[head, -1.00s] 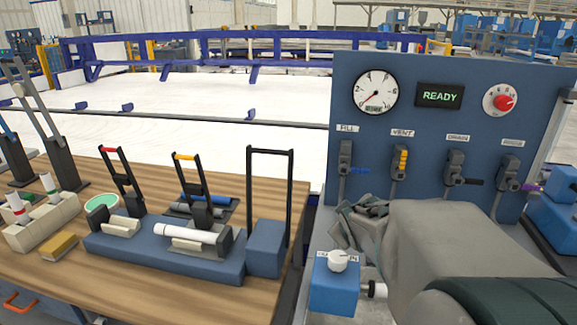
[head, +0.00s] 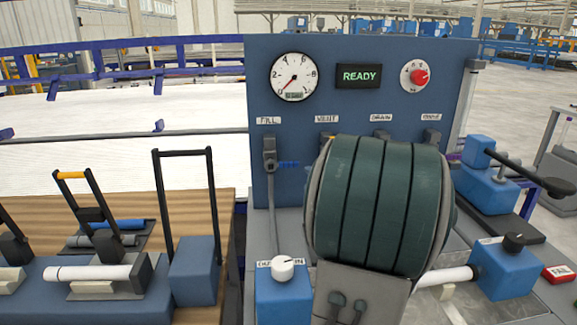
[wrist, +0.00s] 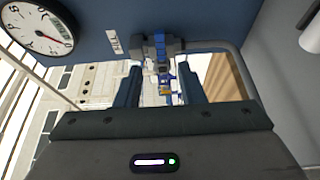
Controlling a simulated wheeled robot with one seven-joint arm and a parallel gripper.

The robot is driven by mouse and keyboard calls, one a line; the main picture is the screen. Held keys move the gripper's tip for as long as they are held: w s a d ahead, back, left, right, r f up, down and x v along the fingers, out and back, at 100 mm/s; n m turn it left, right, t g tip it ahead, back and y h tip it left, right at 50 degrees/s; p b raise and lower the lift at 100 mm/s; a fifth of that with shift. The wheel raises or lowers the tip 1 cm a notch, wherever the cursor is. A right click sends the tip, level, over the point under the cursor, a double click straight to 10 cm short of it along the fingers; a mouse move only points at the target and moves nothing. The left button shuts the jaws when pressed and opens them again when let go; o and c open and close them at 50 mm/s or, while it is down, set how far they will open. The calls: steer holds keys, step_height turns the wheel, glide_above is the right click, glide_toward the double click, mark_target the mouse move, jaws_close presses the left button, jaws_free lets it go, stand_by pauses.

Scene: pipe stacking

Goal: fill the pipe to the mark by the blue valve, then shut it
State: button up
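In the head view my arm hides the gripper. A white pipe (head: 447,276) lies between two blue end blocks, its middle hidden by my arm; no mark or water level shows. The gauge (head: 294,77) needle points lower left, near zero.
The display (head: 359,76) reads READY, beside a red knob (head: 419,77). The vent, drain and another valve are partly hidden behind my arm. A wooden table (head: 215,203) with clamps and a white pipe piece stands left. A blue block with a black handle (head: 490,180) stands right.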

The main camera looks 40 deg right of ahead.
mark_target(291, 165)
steer(key=w, duration=0.3)
steer(key=w+d, duration=0.1)
steer(key=w, duration=0.7)
steer(key=shift+w+d, duration=0.2)
steer(key=shift+d, duration=0.15)
jaws_close()
